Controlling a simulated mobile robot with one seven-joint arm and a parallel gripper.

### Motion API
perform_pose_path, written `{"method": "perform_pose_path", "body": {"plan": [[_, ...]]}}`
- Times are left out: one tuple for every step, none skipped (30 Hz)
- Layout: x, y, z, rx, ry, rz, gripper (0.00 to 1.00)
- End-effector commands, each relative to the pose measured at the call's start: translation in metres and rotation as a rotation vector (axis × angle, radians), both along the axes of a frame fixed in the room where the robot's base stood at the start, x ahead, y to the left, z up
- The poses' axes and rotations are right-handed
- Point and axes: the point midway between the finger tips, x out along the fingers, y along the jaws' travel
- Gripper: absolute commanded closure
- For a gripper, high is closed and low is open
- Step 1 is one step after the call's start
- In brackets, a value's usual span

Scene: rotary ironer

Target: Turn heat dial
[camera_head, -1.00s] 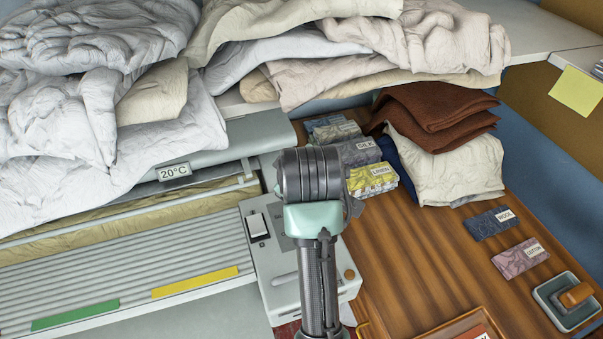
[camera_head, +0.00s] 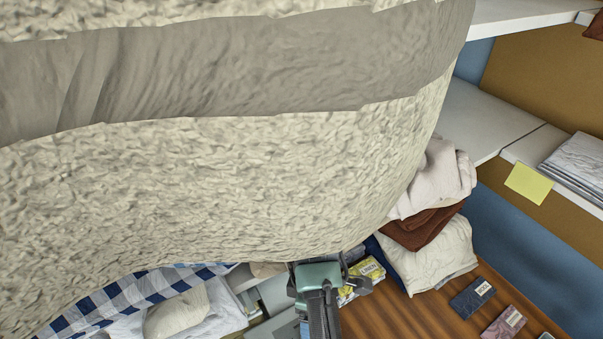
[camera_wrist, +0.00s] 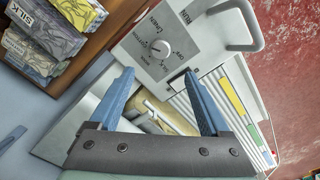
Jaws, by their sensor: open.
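In the wrist view the heat dial (camera_wrist: 161,48) is a round pale knob on the grey control panel (camera_wrist: 138,57) of the ironer, with printed words around it, one reading LINEN. My gripper (camera_wrist: 159,73) is open, with two blue fingers spread and nothing between them. In the picture the dial lies just beyond the fingertips; I see no contact. In the head view my arm shows at the bottom (camera_head: 318,290), while the dial and fingers are hidden.
A large cream textured cloth (camera_head: 230,180) fills much of the head view. A grey handle (camera_wrist: 243,26) stands by the panel. Labelled fabric stacks, including SILK (camera_wrist: 25,45), lie left in the wrist view. Folded cloths (camera_head: 430,255) and a WOOL swatch (camera_head: 473,297) are on the wooden surface.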

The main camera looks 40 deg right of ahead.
Motion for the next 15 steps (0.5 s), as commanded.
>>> {"method": "perform_pose_path", "body": {"plan": [[-0.001, 0.001, -0.007, 0.003, 0.004, 0.0, 0.19], [-0.001, 0.001, -0.012, 0.004, 0.005, 0.0, 0.19], [-0.002, 0.001, -0.019, 0.004, 0.005, 0.0, 0.19], [-0.001, 0.001, -0.025, 0.003, 0.004, 0.0, 0.19], [-0.001, 0.001, -0.031, 0.004, 0.005, 0.0, 0.19], [-0.001, 0.001, -0.04, 0.004, 0.005, 0.0, 0.19], [-0.002, 0.002, -0.047, 0.004, 0.005, 0.0, 0.19], [-0.001, 0.001, -0.054, 0.003, 0.004, 0.0, 0.19], [-0.001, 0.001, -0.063, 0.003, 0.004, -0.001, 0.19], [-0.001, 0.002, -0.069, 0.003, 0.004, -0.001, 0.19], [-0.001, 0.001, -0.075, 0.003, 0.003, -0.001, 0.19], [-0.001, 0.001, -0.082, 0.003, 0.003, -0.001, 0.19], [-0.001, 0.001, -0.087, 0.002, 0.002, -0.001, 0.19], [-0.001, 0.001, -0.092, 0.002, 0.002, -0.001, 0.19], [-0.001, 0.001, -0.097, 0.002, 0.002, -0.001, 0.19]]}}
